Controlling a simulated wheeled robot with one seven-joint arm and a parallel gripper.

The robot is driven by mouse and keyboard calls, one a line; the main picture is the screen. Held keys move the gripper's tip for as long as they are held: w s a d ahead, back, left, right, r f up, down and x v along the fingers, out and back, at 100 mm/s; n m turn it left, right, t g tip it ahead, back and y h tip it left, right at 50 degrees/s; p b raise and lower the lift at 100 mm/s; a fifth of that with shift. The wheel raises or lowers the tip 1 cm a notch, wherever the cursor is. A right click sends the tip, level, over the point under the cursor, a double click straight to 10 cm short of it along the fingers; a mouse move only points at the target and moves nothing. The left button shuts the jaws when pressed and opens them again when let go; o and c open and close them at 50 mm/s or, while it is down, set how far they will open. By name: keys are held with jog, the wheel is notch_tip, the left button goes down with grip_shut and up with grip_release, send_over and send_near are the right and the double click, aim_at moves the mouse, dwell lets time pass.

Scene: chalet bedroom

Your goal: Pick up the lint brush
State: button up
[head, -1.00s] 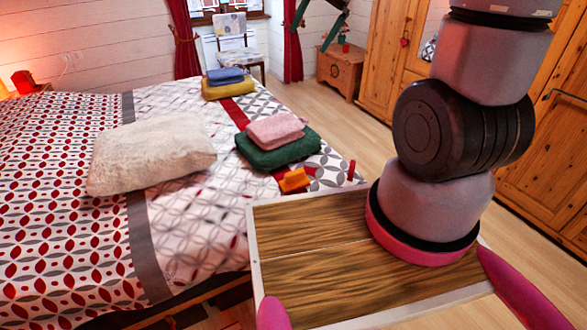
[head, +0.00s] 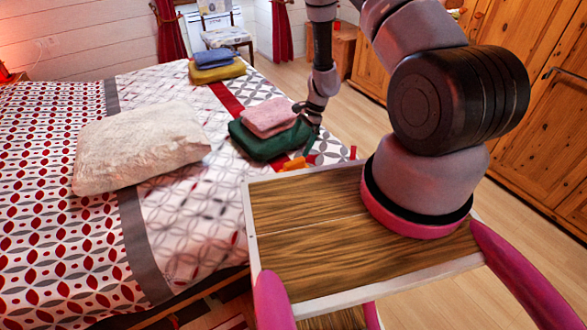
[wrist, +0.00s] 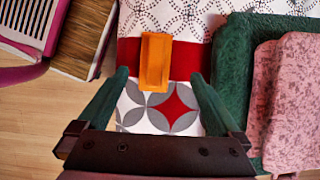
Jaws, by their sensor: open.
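The lint brush appears to be the small orange oblong (head: 294,163) on the bed, beside the folded green towel. In the wrist view the orange brush (wrist: 155,62) lies flat on a red band of the bedspread, upright in the picture. My gripper (wrist: 159,76) is open, its two green fingers on either side of the brush's lower end with gaps left and right. No contact shows, and the height above the bed is hard to tell. In the head view my gripper (head: 309,112) is over the bed's edge by the towels, its fingertips unclear.
A green towel (head: 255,144) with a pink towel (head: 269,116) on top lies close to my gripper. In the wrist view the green towel (wrist: 234,65) is right of the right finger. A pillow (head: 140,145) and blue and yellow folded cloths (head: 216,66) lie farther off. Floor shows beyond the bed.

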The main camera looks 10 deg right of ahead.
aim_at(292, 169)
jog(key=x, duration=0.8)
jog(key=d+x, duration=0.1)
jog(key=x, duration=0.2)
jog(key=shift+s+a+f, duration=0.2)
jog(key=shift+s+f, duration=0.05)
jog(key=shift+f, duration=0.3)
jog(key=c, duration=1.5)
jog(key=shift+r, duration=5.05)
